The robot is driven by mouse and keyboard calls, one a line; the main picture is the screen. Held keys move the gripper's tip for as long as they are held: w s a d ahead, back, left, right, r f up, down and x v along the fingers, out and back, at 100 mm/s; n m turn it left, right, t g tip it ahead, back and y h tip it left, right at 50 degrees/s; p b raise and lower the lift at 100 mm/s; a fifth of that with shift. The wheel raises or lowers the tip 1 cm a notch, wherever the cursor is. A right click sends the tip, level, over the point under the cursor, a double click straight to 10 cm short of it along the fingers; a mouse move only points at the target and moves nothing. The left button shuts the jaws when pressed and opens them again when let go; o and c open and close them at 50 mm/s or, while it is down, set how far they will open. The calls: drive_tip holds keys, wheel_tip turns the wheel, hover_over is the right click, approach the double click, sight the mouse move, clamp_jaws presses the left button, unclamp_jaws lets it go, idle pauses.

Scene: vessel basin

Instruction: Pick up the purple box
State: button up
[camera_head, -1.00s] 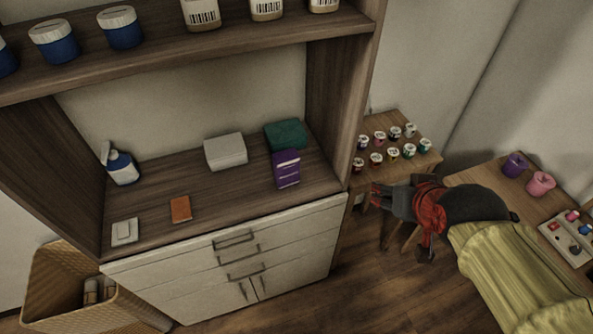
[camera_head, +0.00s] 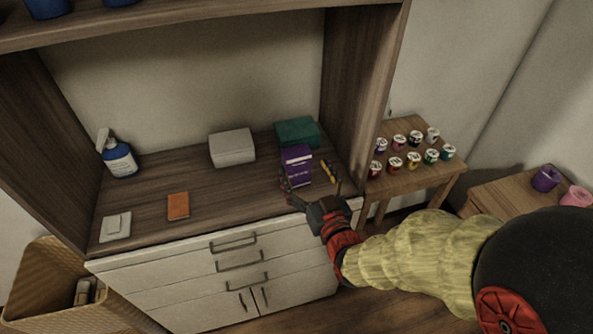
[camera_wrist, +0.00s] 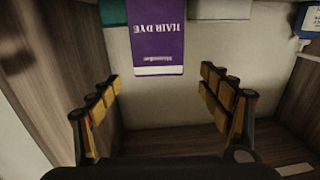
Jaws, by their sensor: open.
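The purple box (camera_head: 297,167) stands upright on the wooden shelf surface, near its right side, in front of a green item. In the wrist view the purple box (camera_wrist: 157,36) shows "HAIR DYE" lettering upside down and lies ahead of my gripper, between the lines of the two fingers. My gripper (camera_head: 309,180) is open at the shelf's front edge, with one finger on each side of the box in the head view. In the wrist view my gripper (camera_wrist: 160,95) has its yellow-padded fingers wide apart with nothing between the tips. I cannot tell whether either finger touches the box.
A green folded item (camera_head: 297,132) and a white box (camera_head: 232,147) are behind and left. An orange item (camera_head: 178,206), a white item (camera_head: 116,226) and a blue-white bottle (camera_head: 118,158) are farther left. The shelf's right wall (camera_head: 362,90) is close to my gripper.

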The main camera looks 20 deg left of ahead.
sight(299, 158)
drive_tip(key=b+x, duration=0.2)
drive_tip(key=x, duration=0.5)
drive_tip(key=shift+w, duration=0.2)
drive_tip(key=shift+c, duration=0.3)
drive_tip(key=c, duration=1.7)
drive_tip(key=shift+r, duration=0.15)
drive_tip(key=shift+c, duration=0.2)
